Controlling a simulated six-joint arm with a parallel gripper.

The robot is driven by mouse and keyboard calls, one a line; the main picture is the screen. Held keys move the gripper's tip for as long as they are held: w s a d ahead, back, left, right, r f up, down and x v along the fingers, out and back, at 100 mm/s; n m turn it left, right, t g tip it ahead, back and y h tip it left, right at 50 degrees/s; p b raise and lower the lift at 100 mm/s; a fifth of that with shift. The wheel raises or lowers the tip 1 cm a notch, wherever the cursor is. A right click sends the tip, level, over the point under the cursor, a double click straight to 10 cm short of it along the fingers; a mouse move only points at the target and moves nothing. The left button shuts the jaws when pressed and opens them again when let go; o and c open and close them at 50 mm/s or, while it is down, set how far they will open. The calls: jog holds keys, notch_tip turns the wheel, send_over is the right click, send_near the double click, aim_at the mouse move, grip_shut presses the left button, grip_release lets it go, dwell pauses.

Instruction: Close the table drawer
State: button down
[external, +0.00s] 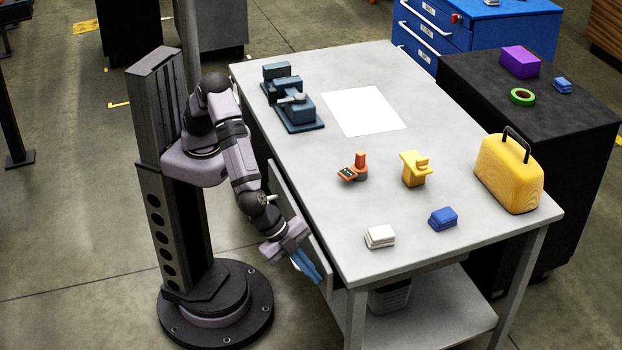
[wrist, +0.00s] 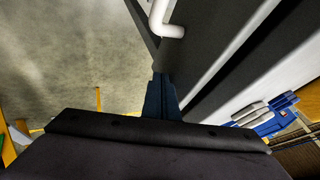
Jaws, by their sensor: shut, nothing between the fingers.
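The table drawer's grey front (external: 284,197) shows along the left side of the light grey table (external: 440,120), slightly out from the tabletop edge; the arm hides part of it, and I cannot tell the exact gap. My gripper (external: 312,270) is low at the near end of the drawer front, fingers pointing down and to the right. Its blue fingers are together and hold nothing. In the wrist view the fingertips (wrist: 161,85) are beside the dark drawer front (wrist: 225,40), just below the end of a white handle (wrist: 165,22). I cannot tell whether they touch it.
On the tabletop are a blue vise (external: 292,105), a white sheet (external: 363,111), orange and yellow parts, white (external: 380,237) and blue (external: 443,218) stacks, and a yellow case (external: 508,175). A table leg (external: 355,318) stands near my gripper. The floor at left is open.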

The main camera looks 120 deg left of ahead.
jog(key=s+d+r+b, duration=0.2)
jog(key=s+d+r, duration=0.2)
jog(key=s+r, duration=0.45)
jog(key=s+d+f+m+b, duration=0.1)
jog(key=s+d+f+m, duration=0.2)
jog(key=f, duration=0.4)
jog(key=s+d+f+b, duration=0.2)
jog(key=s+f, duration=0.3)
jog(key=f, duration=0.1)
jog(key=n+t+y, duration=0.2)
jog(key=t+y, duration=0.1)
jog(key=y, duration=0.7)
send_near(306, 249)
jog(key=shift+x, duration=3.05)
jog(key=shift+r, duration=0.1)
